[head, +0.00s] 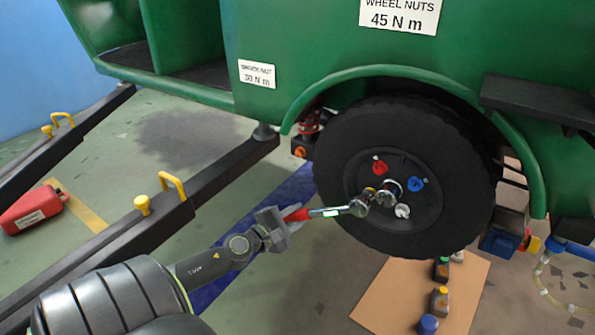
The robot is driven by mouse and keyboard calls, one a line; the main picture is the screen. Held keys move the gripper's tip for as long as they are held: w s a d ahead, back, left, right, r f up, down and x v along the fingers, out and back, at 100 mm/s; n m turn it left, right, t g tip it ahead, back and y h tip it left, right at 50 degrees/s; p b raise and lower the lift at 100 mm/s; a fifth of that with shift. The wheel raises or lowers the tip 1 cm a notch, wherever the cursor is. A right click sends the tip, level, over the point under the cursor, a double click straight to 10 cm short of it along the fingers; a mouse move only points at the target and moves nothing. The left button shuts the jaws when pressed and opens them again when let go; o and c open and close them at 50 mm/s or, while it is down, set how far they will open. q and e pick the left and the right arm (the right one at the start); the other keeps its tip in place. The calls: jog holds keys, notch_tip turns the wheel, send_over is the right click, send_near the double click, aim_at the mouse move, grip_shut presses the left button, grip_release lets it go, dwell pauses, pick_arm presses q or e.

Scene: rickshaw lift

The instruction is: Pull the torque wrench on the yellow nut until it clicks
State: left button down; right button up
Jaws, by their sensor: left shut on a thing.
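The torque wrench (328,212) has a red grip and a bright metal shaft. Its head end sits at the wheel hub, at a nut position on the lower left of the hub. The yellow nut (369,193) is mostly hidden behind the wrench head and socket. A red nut (379,165), a blue nut (416,184) and a white nut (402,211) show on the same wheel (340,150). My left gripper (281,222) is shut on the wrench's red grip, left of the wheel. My right gripper is not in view.
The green rickshaw body (330,50) carries labels reading 45 N m and 30 N m. Dark lift beams (100,245) with yellow handles run along the left. A red can (33,209) lies on the floor there. Several small bottles (438,300) stand on a cardboard sheet (385,300) below the wheel.

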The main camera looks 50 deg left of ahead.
pick_arm(q)
jog(key=shift+s+d+r, duration=0.1)
jog(key=shift+s, duration=0.4)
jog(key=shift+s+d+b, duration=0.25)
jog(key=shift+s+b, duration=0.05)
jog(key=shift+s, duration=0.8)
jog(key=s+d+b, duration=0.1)
jog(key=s+b, duration=0.1)
jog(key=s, duration=0.4)
jog(key=shift+s+d, duration=0.3)
jog(key=shift+d, duration=0.05)
dwell(0.4)
